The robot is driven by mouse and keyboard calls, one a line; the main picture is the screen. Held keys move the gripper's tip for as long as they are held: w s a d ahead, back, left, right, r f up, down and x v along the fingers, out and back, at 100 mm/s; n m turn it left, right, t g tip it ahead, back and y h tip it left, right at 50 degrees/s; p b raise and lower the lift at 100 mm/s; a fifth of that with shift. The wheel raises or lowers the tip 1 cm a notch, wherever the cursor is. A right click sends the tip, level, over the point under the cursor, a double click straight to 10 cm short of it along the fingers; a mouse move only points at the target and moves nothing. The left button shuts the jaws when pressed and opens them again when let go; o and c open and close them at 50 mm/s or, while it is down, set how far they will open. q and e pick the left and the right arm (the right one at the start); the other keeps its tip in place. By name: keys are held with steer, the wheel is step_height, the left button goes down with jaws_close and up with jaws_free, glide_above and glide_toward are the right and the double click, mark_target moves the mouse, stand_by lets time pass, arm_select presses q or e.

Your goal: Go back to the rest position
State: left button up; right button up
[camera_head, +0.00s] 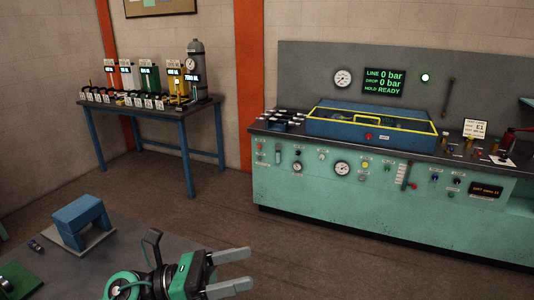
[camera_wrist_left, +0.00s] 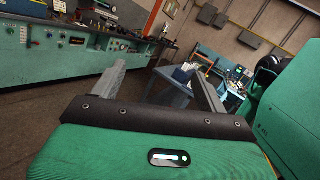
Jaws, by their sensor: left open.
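My left gripper (camera_head: 236,270) is at the bottom middle of the head view, over the floor just past the right edge of the near table. Its two grey fingers point right and are apart, with nothing between them. The left wrist view shows the same gripper (camera_wrist_left: 160,85), its fingers spread and empty, with the room beyond them. My right gripper is in neither view.
The near grey table (camera_head: 150,245) carries a blue block-like stand (camera_head: 80,218) on a plate. A green test bench (camera_head: 350,190) with a blue, yellow-edged tray (camera_head: 370,133) stands at the back right. A blue-legged table (camera_head: 183,128) holds several dispensers. Open floor lies between.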

arm_select(q)
steer(key=w+a+n+t+y, duration=0.3)
steer(key=a+n+t+y, duration=0.2)
steer(key=n+t, duration=0.6)
steer(key=w+a+n+t+y, duration=0.35)
steer(key=n+t, duration=0.25)
steer(key=n, duration=0.8)
steer(key=s+a+f+n+g+y, duration=0.2)
steer(key=a+f+n+y, duration=0.2)
steer(key=f+n+y, duration=0.25)
steer(key=s+a+f+n+g+y, duration=0.1)
steer(key=a+f+n+g+y, duration=0.1)
steer(key=a+f+n+y, duration=0.45)
steer(key=s+d+f+n+g+h, duration=0.2)
steer(key=s+f+n+g, duration=0.9)
steer(key=s+f, duration=0.9)
step_height(320, 180, down, 30)
steer(key=m+g+b, duration=0.2)
steer(key=g+b, duration=0.1)
steer(key=b, duration=0.1)
steer(key=s+a+f+b, duration=0.1)
steer(key=s+a+f, duration=0.1)
steer(key=s+f, duration=0.8)
steer(key=s+a+f+g+b, duration=0.1)
steer(key=s+f+b, duration=0.1)
steer(key=s+f, duration=0.8)
step_height(320, 180, down, 6)
steer(key=shift+s+a+m, duration=0.3)
steer(key=shift+a, duration=0.1)
